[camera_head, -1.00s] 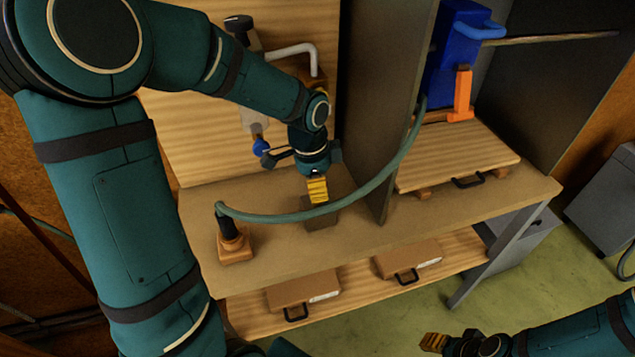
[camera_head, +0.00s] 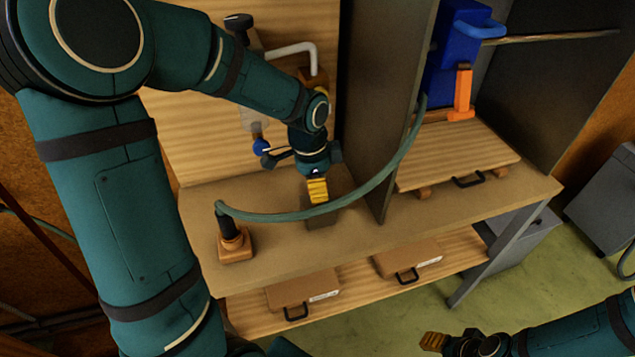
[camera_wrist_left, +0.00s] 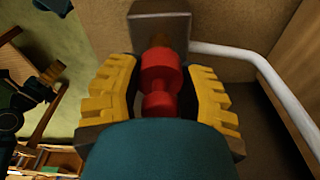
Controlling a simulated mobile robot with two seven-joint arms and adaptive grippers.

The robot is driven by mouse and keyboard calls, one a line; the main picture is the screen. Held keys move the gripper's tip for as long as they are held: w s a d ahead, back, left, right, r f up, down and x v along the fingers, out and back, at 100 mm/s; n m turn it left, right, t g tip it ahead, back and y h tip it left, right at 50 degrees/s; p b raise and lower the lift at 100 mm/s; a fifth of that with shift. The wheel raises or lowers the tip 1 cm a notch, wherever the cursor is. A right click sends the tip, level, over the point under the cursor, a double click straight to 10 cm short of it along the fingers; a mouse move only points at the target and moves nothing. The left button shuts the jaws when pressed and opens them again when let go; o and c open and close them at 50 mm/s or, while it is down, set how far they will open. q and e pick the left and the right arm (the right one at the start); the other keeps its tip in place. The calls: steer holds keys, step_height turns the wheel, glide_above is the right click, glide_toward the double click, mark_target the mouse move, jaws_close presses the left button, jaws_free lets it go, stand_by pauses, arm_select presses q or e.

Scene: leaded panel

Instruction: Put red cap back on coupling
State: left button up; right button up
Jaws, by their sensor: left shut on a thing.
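My left gripper (camera_head: 317,190) points down at the bench by the dark divider. In the left wrist view its yellow fingers (camera_wrist_left: 162,72) are shut on the red cap (camera_wrist_left: 160,92), one on each side. The cap's wide end faces a brownish coupling (camera_wrist_left: 166,36) on a grey block (camera_wrist_left: 158,18). The cap appears in line with the coupling; I cannot tell whether it is seated on it. In the head view the cap is hidden by the fingers, above the grey block (camera_head: 322,214). My right gripper (camera_head: 434,342) is low at the right, away from the bench; its opening is unclear.
A green hose (camera_head: 290,215) arches from a post on an orange base (camera_head: 235,246) in front of my left gripper, toward a blue unit (camera_head: 455,55). A dark divider (camera_head: 385,110) stands right of the gripper. A white pipe (camera_wrist_left: 240,56) runs beside the coupling.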

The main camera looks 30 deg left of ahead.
arm_select(q)
steer(key=shift+f+b, duration=1)
steer(key=shift+f, duration=0.45)
steer(key=o, duration=0.9)
steer(key=shift+r, duration=0.1)
steer(key=r, duration=0.8)
steer(key=s+a+r, duration=0.1)
steer(key=r, duration=0.3)
steer(key=shift+f, duration=0.1)
